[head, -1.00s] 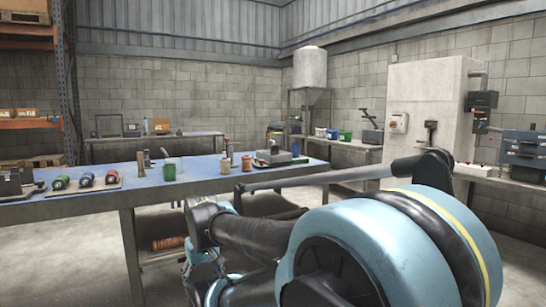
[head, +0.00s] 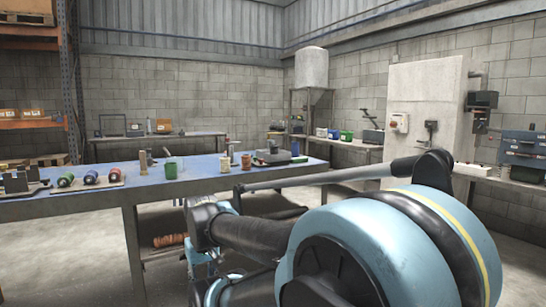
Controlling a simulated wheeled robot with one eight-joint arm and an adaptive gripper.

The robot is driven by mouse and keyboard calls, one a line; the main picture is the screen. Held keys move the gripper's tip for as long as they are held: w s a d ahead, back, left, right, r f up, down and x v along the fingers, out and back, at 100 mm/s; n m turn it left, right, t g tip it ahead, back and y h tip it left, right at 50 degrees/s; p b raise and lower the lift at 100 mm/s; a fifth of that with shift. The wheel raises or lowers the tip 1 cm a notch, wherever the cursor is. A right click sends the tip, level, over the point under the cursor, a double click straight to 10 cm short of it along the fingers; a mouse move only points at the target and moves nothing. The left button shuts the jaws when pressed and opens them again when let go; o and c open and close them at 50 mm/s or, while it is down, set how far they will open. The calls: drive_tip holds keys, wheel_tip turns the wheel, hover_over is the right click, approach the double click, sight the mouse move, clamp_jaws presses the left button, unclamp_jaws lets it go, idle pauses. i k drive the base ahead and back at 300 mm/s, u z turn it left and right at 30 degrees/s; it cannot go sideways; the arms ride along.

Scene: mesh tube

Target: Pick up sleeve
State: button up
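I cannot single out the sleeve for certain. A copper-brown ribbed roll (head: 170,240) lies on the lower shelf under the blue-topped workbench (head: 210,181); it may be a mesh tube. Small cylinders stand on the bench top: a green cup (head: 171,170), a brown cylinder (head: 246,161) and a tan one (head: 224,164). My arm fills the lower right and covers part of the bench and its lower shelf. My gripper cannot be made out in this view.
A bench leg (head: 133,250) is left of my arm. Open floor (head: 60,260) lies at the lower left.

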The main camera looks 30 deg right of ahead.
sight(274, 148)
drive_tip(key=k, duration=1)
drive_tip(key=z, duration=1.05)
drive_tip(key=i, duration=2.15)
drive_tip(key=u, duration=0.45)
